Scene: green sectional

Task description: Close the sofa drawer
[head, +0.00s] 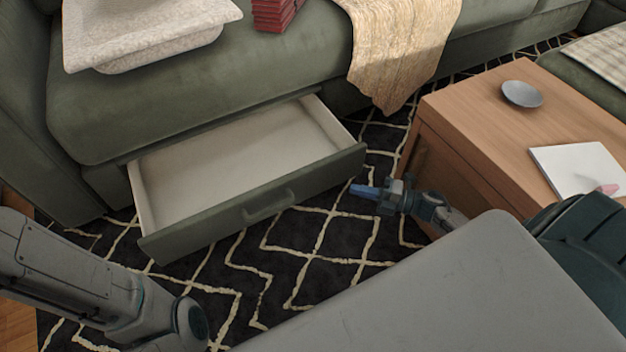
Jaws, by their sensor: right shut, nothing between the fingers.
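The sofa drawer (210,218) is pulled out from under the seat of the green sofa (180,92). It has a green front with a handle (268,205) and a pale, empty inside. My right gripper (362,190) is shut and empty, with blue fingertips. In the picture it is just right of the drawer front's right end, over the rug; I cannot tell whether they touch. My left arm (90,275) comes in from the left, in front of the drawer. Its gripper is not in view.
A wooden table (480,115) stands close to my right gripper, with a grey dish (522,94) and a white sheet or book (578,168) on it. A beige blanket (400,40), a pale cushion or bed (140,30) and red books (273,14) lie on the sofa. Patterned rug (290,255) covers the floor.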

